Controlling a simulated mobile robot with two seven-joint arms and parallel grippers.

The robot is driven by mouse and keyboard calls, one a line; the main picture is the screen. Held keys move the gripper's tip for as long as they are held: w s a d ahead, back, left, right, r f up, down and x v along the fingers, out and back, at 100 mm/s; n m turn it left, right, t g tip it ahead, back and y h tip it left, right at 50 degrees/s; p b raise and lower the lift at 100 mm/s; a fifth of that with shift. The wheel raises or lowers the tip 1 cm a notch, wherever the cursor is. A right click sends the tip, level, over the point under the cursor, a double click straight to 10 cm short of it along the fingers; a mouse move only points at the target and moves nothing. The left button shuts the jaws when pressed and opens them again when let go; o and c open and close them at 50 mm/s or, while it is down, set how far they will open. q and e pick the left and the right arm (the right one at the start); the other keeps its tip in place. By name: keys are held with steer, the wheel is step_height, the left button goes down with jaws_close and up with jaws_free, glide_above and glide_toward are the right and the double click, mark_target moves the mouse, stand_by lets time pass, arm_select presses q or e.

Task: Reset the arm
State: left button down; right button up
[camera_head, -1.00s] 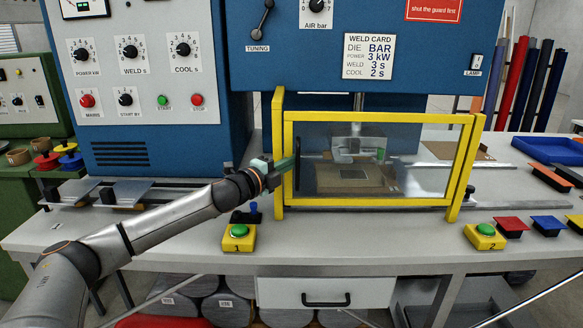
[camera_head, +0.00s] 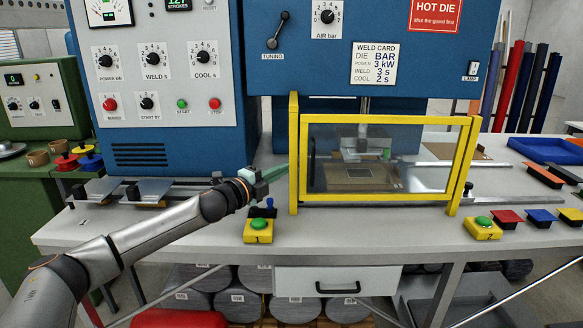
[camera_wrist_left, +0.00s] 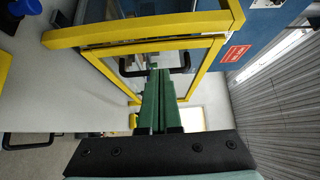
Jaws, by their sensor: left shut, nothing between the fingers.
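My left arm comes in from the left. Its left gripper (camera_head: 280,172) has green fingers, which point right toward the left post of the yellow-framed guard (camera_head: 390,198). The fingers are shut and empty. In the left wrist view the shut fingers (camera_wrist_left: 157,97) point at the yellow guard frame (camera_wrist_left: 215,62). A black handle (camera_wrist_left: 183,62) on the guard shows near the fingertips; I cannot tell whether they touch it. The guard is down in front of the welding die area, seen through its clear window. My right gripper is not in view.
Yellow button box 1 (camera_head: 258,232) stands on the bench below my left gripper, and box 2 (camera_head: 483,229) stands at the right. The blue control cabinet (camera_head: 160,75) is behind my arm. The bench front (camera_head: 360,240) is mostly clear.

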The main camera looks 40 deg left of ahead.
arm_select(q)
steer(key=shift+s, duration=0.1)
steer(key=s+d+f+n+g+h+p, duration=0.1)
steer(key=s+d+f+n+g, duration=0.3)
steer(key=d+f, duration=0.65)
steer(key=s+d+f+n+h, duration=0.15)
steer(key=s+d+f, duration=0.45)
steer(key=f, duration=0.7)
steer(key=s+d+f+n+g, duration=0.1)
steer(key=s+d+f+n, duration=0.2)
steer(key=s, duration=0.5)
steer(key=s+d+f+n+g+y+p, duration=0.1)
steer(key=s+d+f+n+g, duration=0.1)
steer(key=s+d+f+n, duration=0.2)
steer(key=s+d+f+n+g, duration=0.1)
steer(key=s+d+f+n, duration=0.3)
steer(key=s+f, duration=0.3)
steer(key=s, duration=0.5)
steer(key=shift+s+d+g+y, duration=0.15)
steer(key=shift+s+g+y, duration=0.1)
steer(key=shift+g+y, duration=0.1)
steer(key=shift+n, duration=0.25)
